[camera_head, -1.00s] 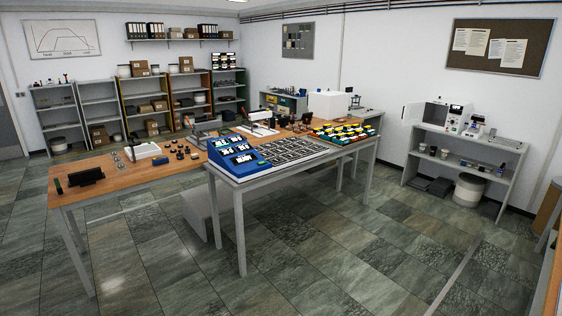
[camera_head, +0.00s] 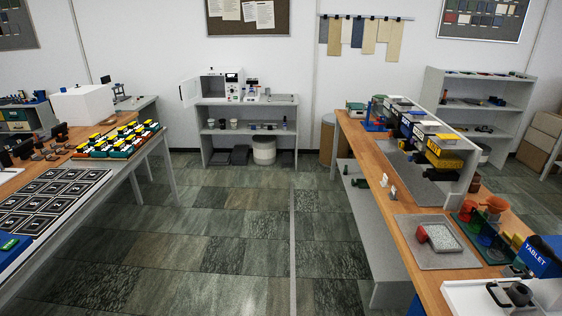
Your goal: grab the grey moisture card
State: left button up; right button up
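I cannot make out a grey moisture card for certain in the head view. Small upright white cards (camera_head: 393,192) stand near the left edge of the right-hand wooden workbench (camera_head: 399,217). A grey mat (camera_head: 464,260) on that bench bears a red item and a pale speckled block (camera_head: 443,238); I cannot tell what the block is. Neither of my grippers is in view.
A table with black-framed tiles (camera_head: 62,190) and colourful bins (camera_head: 118,140) stands at the left. A grey shelf unit with instruments (camera_head: 247,112) is against the back wall. Open tiled floor (camera_head: 240,230) lies between the benches. A blue "TABLET" box (camera_head: 540,257) is at lower right.

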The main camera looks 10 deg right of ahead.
aim_at(392, 196)
jog(key=i+j+z, duration=0.1)
jog(key=i+z, duration=0.2)
jog(key=z, duration=0.15)
jog(key=i+j+z, duration=0.2)
jog(key=z, duration=0.2)
jog(key=i+j+z, duration=0.3)
jog(key=z, duration=0.15)
jog(key=i+j+z, duration=0.1)
jog(key=z, duration=0.3)
jog(key=i+j+z, duration=0.15)
jog(key=z, duration=0.2)
